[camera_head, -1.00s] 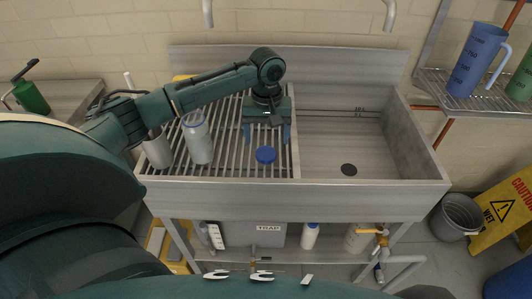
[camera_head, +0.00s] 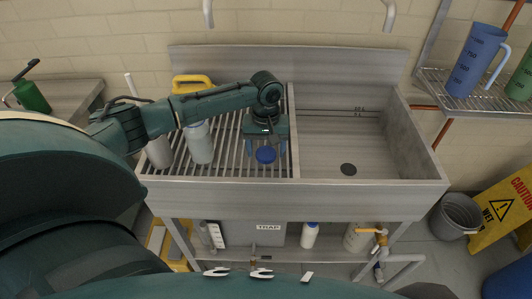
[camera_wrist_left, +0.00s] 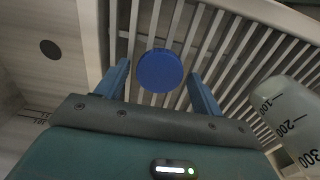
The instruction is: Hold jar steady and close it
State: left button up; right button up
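A blue round lid (camera_head: 265,155) lies on the slatted rack of the sink. It also shows in the left wrist view (camera_wrist_left: 160,70), between the two blue fingers. My left gripper (camera_head: 265,150) is open and pointed down over the lid, with one finger on each side. In the wrist view, gaps show between the lid and both fingers. A pale jar (camera_head: 200,145) with a blue rim stands on the rack to the left of the lid. Part of a jar with volume marks (camera_wrist_left: 290,115) shows at the right of the wrist view. My right gripper is not in view.
A grey-white container (camera_head: 159,152) stands left of the jar, and a yellow-handled item (camera_head: 192,82) is behind, under my left arm. The empty sink basin (camera_head: 345,135) with its drain lies to the right. A shelf (camera_head: 480,100) holds a blue jug (camera_head: 476,60).

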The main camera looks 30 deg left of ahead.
aim_at(266, 153)
pick_arm(q)
jog(key=c, duration=0.8)
notch_tip(266, 153, up, 10)
jog(key=shift+r, duration=0.1)
dwell(0.4)
